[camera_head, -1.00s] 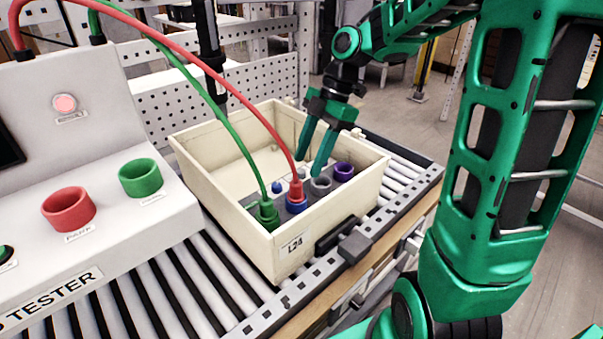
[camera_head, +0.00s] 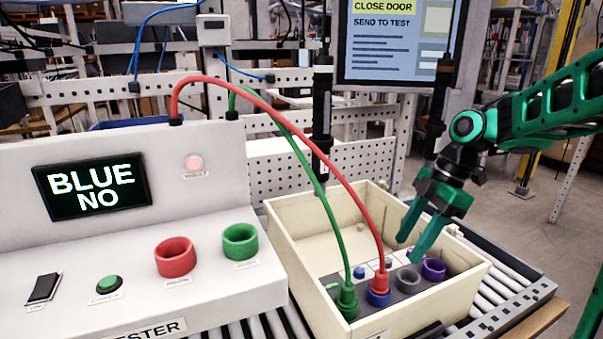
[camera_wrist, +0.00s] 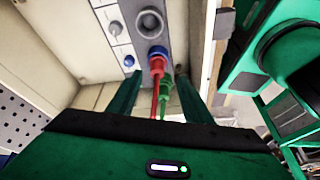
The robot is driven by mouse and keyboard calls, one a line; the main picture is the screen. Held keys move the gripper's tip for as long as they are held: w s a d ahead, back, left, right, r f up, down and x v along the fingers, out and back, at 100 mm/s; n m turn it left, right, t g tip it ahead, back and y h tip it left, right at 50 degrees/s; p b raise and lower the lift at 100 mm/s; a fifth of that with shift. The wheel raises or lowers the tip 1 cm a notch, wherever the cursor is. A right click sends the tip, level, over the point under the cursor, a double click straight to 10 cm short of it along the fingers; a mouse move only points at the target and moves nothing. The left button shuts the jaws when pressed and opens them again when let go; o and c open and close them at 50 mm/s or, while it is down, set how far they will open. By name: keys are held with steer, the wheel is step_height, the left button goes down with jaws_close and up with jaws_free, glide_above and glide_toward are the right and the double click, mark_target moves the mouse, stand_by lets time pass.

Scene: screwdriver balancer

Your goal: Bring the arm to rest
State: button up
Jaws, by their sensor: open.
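My gripper (camera_head: 412,247) is open, with its two green fingers pointing down over the cream crate (camera_head: 300,243). Nothing shows held between the fingers. The fingertips are above the grey socket (camera_head: 408,280) and purple socket (camera_head: 433,268). A red lead's plug (camera_head: 380,283) sits in the blue socket (camera_head: 378,299), and a green lead's plug (camera_head: 347,293) sits in the green socket (camera_head: 346,308). In the wrist view the fingers (camera_wrist: 158,92) stand apart on both sides of the red plug (camera_wrist: 156,62) and green lead, which appear beyond them.
The tester (camera_head: 190,295) at left has a display (camera_head: 92,187) reading "BLUE NO", a pinkish lamp (camera_head: 194,163), and empty red (camera_head: 175,257) and green (camera_head: 240,242) holders. A black hanging tool (camera_head: 322,110) is behind the crate. A monitor (camera_head: 397,45) reads "CLOSE DOOR, SEND TO TEST".

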steer(key=s+d+f+m+h, duration=0.2)
steer(key=s+d+m, duration=0.4)
steer(key=s+m, duration=0.5)
steer(key=s+d+f+m+h, duration=0.2)
steer(key=s+d+m, duration=0.3)
steer(key=s+m, duration=0.7)
steer(key=shift+d+f+m, duration=0.3)
steer(key=shift+d+m, duration=0.1)
steer(key=shift+m, duration=0.3)
steer(key=shift+s, duration=0.1)
steer(key=shift+w+f, duration=0.25)
steer(key=shift+w, duration=0.35)
